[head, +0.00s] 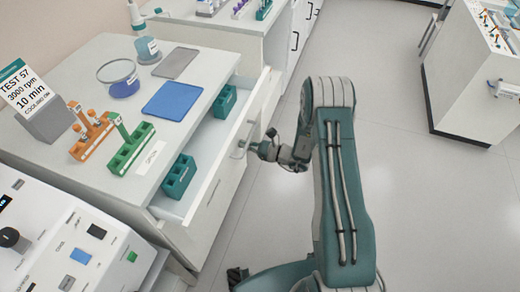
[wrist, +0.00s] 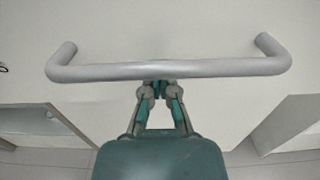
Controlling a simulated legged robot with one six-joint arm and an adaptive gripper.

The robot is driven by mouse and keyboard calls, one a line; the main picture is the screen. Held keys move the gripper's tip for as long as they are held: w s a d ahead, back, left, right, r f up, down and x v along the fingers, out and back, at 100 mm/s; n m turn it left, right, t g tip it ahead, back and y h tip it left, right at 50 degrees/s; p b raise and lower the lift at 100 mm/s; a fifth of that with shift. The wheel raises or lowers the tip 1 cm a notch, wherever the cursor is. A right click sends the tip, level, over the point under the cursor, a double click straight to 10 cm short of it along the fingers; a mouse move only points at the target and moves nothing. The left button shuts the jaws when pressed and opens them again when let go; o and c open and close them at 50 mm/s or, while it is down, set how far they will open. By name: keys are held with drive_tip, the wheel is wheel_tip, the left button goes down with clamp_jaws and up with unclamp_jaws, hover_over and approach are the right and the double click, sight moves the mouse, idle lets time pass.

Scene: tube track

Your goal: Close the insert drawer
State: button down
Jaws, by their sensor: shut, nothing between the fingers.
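The insert drawer (head: 208,143) is pulled out from the bench below the white top, and green tube inserts (head: 225,101) (head: 178,176) lie inside it. Its front carries a grey bar handle (head: 240,146), which spans the wrist view (wrist: 170,69). My gripper (head: 258,148) is at the drawer front by the handle. In the wrist view my gripper (wrist: 160,88) has its fingertips together, at the middle of the bar. I cannot tell whether they touch it. Nothing shows between the fingers.
The bench top (head: 108,53) holds a green rack (head: 126,151), an orange rack (head: 90,132), a blue mat (head: 173,100) and a glass dish (head: 120,78). A machine with buttons (head: 75,250) stands front left. The floor (head: 410,190) to the right is clear.

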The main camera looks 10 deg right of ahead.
sight(215, 142)
drive_tip(key=x, duration=1.2)
drive_tip(key=shift+a, duration=0.4)
drive_tip(key=shift+w, duration=0.15)
drive_tip(key=shift+w+d+r, duration=0.1)
drive_tip(key=shift+w+d, duration=0.1)
drive_tip(key=shift+a, duration=0.25)
drive_tip(key=shift+s+d, duration=0.15)
drive_tip(key=shift+d, duration=0.4)
drive_tip(key=v, duration=1.2)
drive_tip(key=shift+d+f, duration=0.2)
drive_tip(key=shift+d, duration=0.05)
drive_tip(key=shift+s+d, duration=0.25)
drive_tip(key=shift+s, duration=0.15)
